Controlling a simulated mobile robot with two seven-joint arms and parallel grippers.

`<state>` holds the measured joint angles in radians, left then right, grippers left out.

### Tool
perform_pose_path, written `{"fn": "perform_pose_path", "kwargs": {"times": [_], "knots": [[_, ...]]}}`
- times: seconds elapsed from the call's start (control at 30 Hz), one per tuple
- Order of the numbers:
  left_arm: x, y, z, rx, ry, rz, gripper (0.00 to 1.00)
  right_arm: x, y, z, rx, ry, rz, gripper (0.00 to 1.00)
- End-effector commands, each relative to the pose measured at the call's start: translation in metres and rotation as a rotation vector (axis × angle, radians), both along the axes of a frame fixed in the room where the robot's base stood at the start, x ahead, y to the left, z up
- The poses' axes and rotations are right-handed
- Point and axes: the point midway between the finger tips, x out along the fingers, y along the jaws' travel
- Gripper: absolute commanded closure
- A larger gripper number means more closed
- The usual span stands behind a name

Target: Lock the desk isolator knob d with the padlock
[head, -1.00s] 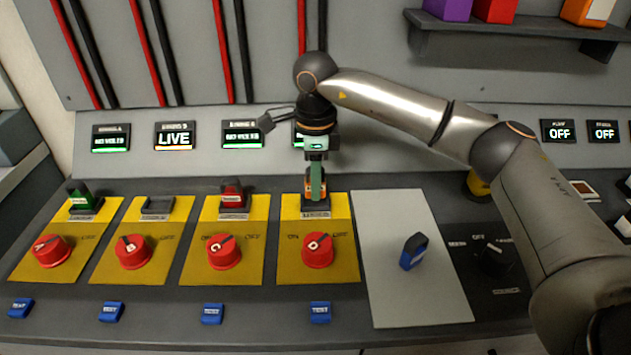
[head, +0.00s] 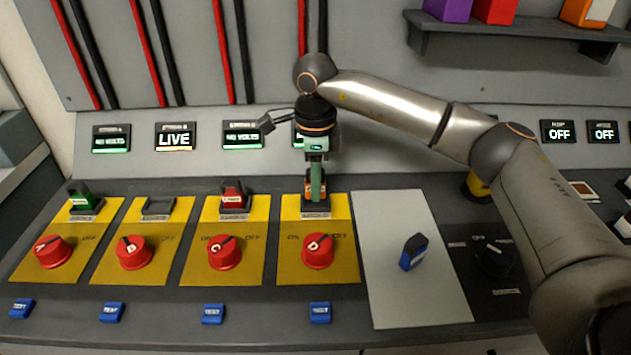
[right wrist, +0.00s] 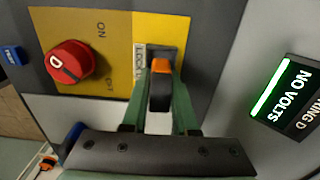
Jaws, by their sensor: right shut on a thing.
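Isolator knob d (head: 318,250) is a red round knob on a yellow plate, its dark pointer turned toward OFF; it also shows in the right wrist view (right wrist: 70,61). The lock point (head: 316,215) sits at the top of that plate. My right gripper (head: 315,192) points down over it. It is shut on an orange and black padlock (right wrist: 160,85), which is at the lock point. Whether the shackle is closed is hidden. The string D display (right wrist: 290,90) reads NO VOLTS. My left gripper is not in view.
Knobs A (head: 52,251), B (head: 134,253) and C (head: 224,251) stand to the left. A green padlock (head: 82,200) and a red padlock (head: 233,195) sit above A and C. A blue object (head: 413,252) stands on the pale mat (head: 400,305). A shelf (head: 515,27) hangs behind.

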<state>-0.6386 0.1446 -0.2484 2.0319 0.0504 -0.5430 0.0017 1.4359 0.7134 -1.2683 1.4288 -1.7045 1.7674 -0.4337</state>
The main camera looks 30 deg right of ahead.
Motion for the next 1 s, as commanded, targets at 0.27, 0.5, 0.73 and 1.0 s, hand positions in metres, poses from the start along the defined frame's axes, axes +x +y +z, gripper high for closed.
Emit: {"fn": "perform_pose_path", "kwargs": {"times": [0.27,0.5,0.73,1.0], "knots": [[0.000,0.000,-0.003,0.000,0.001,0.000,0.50,0.000,0.000,-0.004,0.000,0.000,0.000,1.00],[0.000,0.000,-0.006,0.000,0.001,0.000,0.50,0.000,0.000,-0.009,0.000,0.000,0.000,1.00],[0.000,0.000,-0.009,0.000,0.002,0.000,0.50,0.000,0.000,-0.014,0.000,-0.001,0.000,1.00],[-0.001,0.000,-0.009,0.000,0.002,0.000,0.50,0.000,0.000,-0.015,0.000,-0.001,0.000,1.00]]}}
